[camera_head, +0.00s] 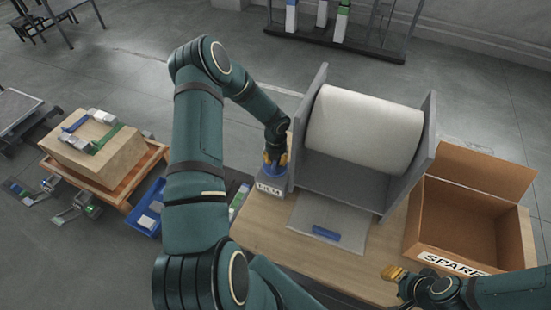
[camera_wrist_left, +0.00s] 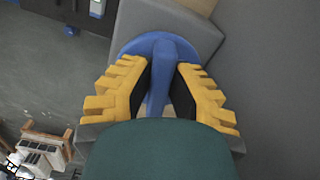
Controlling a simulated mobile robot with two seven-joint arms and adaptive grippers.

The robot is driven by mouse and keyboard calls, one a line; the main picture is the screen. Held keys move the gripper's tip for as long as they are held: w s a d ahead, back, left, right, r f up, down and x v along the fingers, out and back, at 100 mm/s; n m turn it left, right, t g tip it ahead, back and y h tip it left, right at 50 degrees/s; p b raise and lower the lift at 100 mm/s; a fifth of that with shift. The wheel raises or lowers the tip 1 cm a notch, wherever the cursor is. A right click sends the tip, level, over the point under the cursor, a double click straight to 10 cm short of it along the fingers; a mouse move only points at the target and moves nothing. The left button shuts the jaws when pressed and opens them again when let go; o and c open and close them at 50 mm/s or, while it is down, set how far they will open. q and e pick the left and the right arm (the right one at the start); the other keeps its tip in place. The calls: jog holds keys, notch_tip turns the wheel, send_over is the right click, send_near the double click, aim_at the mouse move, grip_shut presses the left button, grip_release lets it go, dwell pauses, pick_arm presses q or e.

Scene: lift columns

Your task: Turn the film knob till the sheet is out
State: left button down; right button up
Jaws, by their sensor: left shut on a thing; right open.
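The film roll (camera_head: 363,131) is a large white cylinder lying between two grey side plates on the wooden table. A pale sheet (camera_head: 328,216) lies flat on the table in front of it, with a blue bar on it. The blue film knob (camera_head: 268,170) sits on a grey box labelled FILM, left of the roll. My left gripper (camera_head: 276,158) reaches down onto the knob. In the left wrist view the knob (camera_wrist_left: 160,70) has a round disc and a raised ridge, and the yellow fingers are shut around the ridge. My right gripper (camera_head: 393,273) is open near the table's front edge.
An open cardboard box (camera_head: 462,222) labelled SPARE stands at the table's right. A wooden crate (camera_head: 95,155) with tools on it stands on the left, beside a blue bin (camera_head: 150,207). A dark rack (camera_head: 340,40) stands behind.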

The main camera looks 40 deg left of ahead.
pick_arm(q)
jog(key=shift+s+f, duration=0.1)
dwell(0.3)
jog(key=c, duration=0.9)
grip_release()
jog(key=shift+r, duration=0.45)
notch_tip(320, 180, up, 11)
